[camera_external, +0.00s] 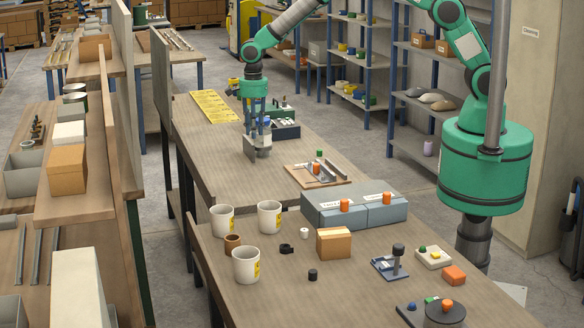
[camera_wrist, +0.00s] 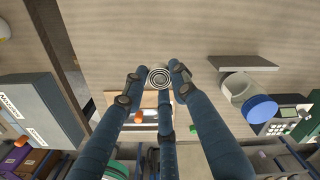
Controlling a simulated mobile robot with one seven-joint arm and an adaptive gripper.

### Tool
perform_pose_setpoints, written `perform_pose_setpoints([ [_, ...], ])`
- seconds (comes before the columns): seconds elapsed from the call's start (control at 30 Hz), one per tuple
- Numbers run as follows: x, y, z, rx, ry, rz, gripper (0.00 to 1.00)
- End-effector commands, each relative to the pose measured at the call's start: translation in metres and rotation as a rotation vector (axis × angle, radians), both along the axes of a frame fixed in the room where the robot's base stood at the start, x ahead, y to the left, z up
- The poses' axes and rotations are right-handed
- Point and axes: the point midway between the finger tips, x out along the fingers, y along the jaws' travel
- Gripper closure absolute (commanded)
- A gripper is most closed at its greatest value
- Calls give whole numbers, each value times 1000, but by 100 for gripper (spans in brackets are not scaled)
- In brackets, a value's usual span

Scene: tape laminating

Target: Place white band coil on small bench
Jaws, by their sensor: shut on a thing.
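The white band coil (camera_wrist: 159,77) shows as a small spiral of pale and dark rings in the wrist view. My gripper (camera_wrist: 158,79) has its dark blue fingers closed around the coil, two at the sides and one from below. In the external view my gripper (camera_external: 256,146) points straight down above the farther wooden bench (camera_external: 216,158). The coil cannot be made out clearly there. I cannot tell whether it touches the bench top, or whether this bench is the small one.
A bottle with a blue lid (camera_wrist: 262,108) and a thin grey plate (camera_wrist: 241,62) stand close to the right of my gripper in the wrist view. A wooden tray with metal bars (camera_external: 317,174) lies nearby. The nearer bench (camera_external: 290,300) holds cups, boxes and small parts.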

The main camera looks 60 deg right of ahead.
Motion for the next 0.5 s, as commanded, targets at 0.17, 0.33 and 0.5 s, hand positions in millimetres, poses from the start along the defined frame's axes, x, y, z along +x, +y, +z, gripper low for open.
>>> perform_pose_setpoints([
  [0.17, 14, -47, 0, 0, -1, -57, 84],
  [0.33, 20, -75, -3, 0, 1, -90, 84],
  [0.5, 19, -71, -33, -1, 3, -86, 84],
])
